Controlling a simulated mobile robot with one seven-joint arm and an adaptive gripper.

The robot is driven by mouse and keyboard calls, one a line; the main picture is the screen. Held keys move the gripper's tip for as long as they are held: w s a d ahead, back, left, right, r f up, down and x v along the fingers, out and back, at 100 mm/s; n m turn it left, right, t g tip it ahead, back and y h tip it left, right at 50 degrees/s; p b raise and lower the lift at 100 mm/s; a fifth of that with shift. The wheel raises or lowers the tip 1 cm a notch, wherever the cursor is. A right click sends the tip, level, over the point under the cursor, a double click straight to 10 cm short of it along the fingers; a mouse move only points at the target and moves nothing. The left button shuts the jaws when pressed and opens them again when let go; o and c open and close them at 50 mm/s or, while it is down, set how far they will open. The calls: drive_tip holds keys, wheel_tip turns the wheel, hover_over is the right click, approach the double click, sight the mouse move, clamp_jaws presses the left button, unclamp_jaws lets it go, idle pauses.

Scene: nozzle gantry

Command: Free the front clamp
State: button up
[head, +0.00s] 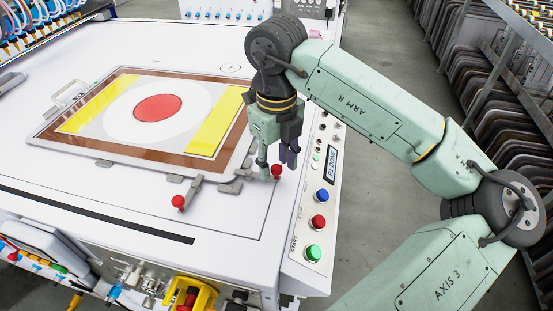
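A framed panel (130,156) with a brown border, yellow strips and a red disc lies on the white table. Along its front edge is a grey clamp lever (194,190) ending in a red ball knob (179,202). A second red ball knob (276,171) is by the frame's right front corner, beside a grey clamp piece (232,187). I cannot tell which of the two is the front clamp. My gripper (277,163) points down over the second knob, its fingers apart on either side of it. Whether they touch it is hidden.
A control strip (322,195) with blue, red and green buttons and a small display runs along the table's right edge, close to my gripper. Small grey tabs sit along the frame's front. A rack (475,70) stands far right.

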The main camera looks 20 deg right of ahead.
drive_tip(key=shift+c, duration=0.5)
clamp_jaws()
